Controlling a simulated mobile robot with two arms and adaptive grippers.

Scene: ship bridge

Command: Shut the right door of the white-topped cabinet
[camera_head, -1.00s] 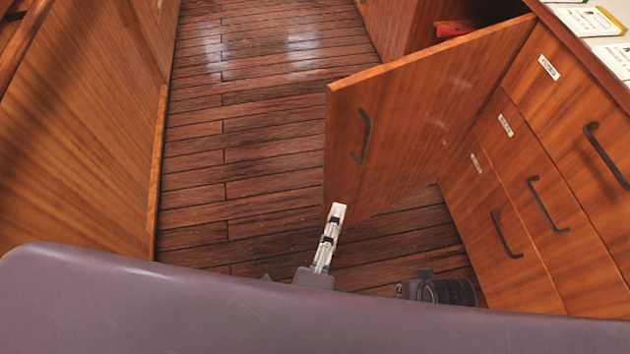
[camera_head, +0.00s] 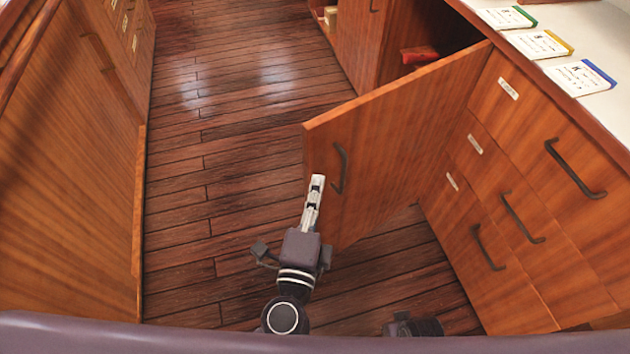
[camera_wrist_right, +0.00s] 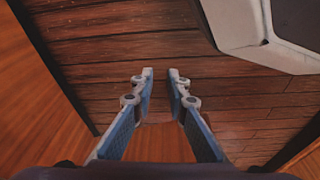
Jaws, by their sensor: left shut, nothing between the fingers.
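The right door (camera_head: 385,135) of the white-topped cabinet (camera_head: 597,12) stands wide open in the head view. Its outer face and dark handle (camera_head: 340,168) face me, and its far side is hidden. My left gripper (camera_head: 317,180) is shut and empty. Its tips overlap the door's free edge in the picture, just left of the handle; I cannot tell whether they touch. My right gripper (camera_wrist_right: 160,72) is open and empty in the right wrist view, over the plank floor.
Drawers with dark handles (camera_head: 522,218) fill the cabinet front right of the door. A red object (camera_head: 419,54) shows in the opening behind the door. Several cards (camera_head: 540,44) lie on the white top. A wooden cabinet (camera_head: 70,180) stands left; the plank floor (camera_head: 215,190) between is clear.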

